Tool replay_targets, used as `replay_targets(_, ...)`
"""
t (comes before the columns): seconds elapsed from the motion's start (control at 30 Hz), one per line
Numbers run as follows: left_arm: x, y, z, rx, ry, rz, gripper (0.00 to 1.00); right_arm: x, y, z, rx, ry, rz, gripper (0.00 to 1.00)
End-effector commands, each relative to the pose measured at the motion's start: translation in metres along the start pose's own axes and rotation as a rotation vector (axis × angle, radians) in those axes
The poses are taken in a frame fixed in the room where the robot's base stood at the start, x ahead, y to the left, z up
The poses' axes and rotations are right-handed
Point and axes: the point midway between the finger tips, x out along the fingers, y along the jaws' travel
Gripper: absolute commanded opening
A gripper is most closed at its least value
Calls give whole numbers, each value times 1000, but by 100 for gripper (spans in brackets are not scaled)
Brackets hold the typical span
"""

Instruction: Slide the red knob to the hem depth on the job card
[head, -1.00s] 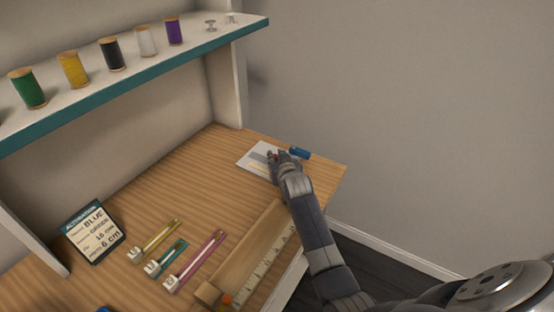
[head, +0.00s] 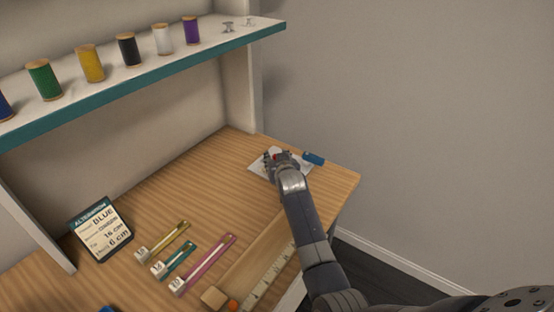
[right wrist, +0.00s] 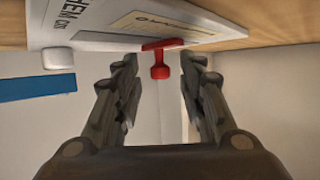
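The red knob (right wrist: 162,62) stands out from a pale plate (right wrist: 95,18) lettered "HEM cm" in the right wrist view. My right gripper (right wrist: 160,72) is open, with its fingers apart on either side of the knob and visible gaps between. In the head view my right gripper (head: 276,160) is over the pale plate (head: 256,168) at the table's far right and partly hides it. The job card (head: 101,228) stands at the left, headed "ALTERATION", with "BLUE" and a last line that seems to read "6 cm".
Yellow (head: 163,243), teal (head: 175,261) and pink (head: 206,263) tagged strips lie on the table (head: 200,195). A wooden ruler piece (head: 255,280) lies along the front edge. A blue object (head: 313,158) is beside the plate. A shelf (head: 150,70) holds several thread spools.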

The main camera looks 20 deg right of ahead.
Motion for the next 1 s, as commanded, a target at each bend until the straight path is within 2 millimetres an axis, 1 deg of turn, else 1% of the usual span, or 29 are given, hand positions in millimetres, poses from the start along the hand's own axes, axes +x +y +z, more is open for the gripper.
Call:
replay_targets(0.17, 0, 0, 6, -1, -8, 0, 40, -1, 0, 0, 0, 1, 0, 37)
replay_targets(0.27, 0, 0, 5, 0, -7, 0, 40, -6, 0, 0, 0, 2, 0, 37)
replay_targets(0.37, 0, 0, 4, 0, -6, 0, 40, -14, 0, 0, 0, 2, 0, 37)
replay_targets(0.57, 0, 1, 3, 0, -5, 1, 40, -41, -1, 0, 1, 2, -1, 37)
replay_targets(0.9, 0, 1, 3, 0, -4, 1, 40, -92, 0, 1, 1, 0, -1, 37)
replay_targets(1.0, 0, 1, 3, 0, -4, 1, 40, -104, 0, 1, 0, 1, -1, 37)
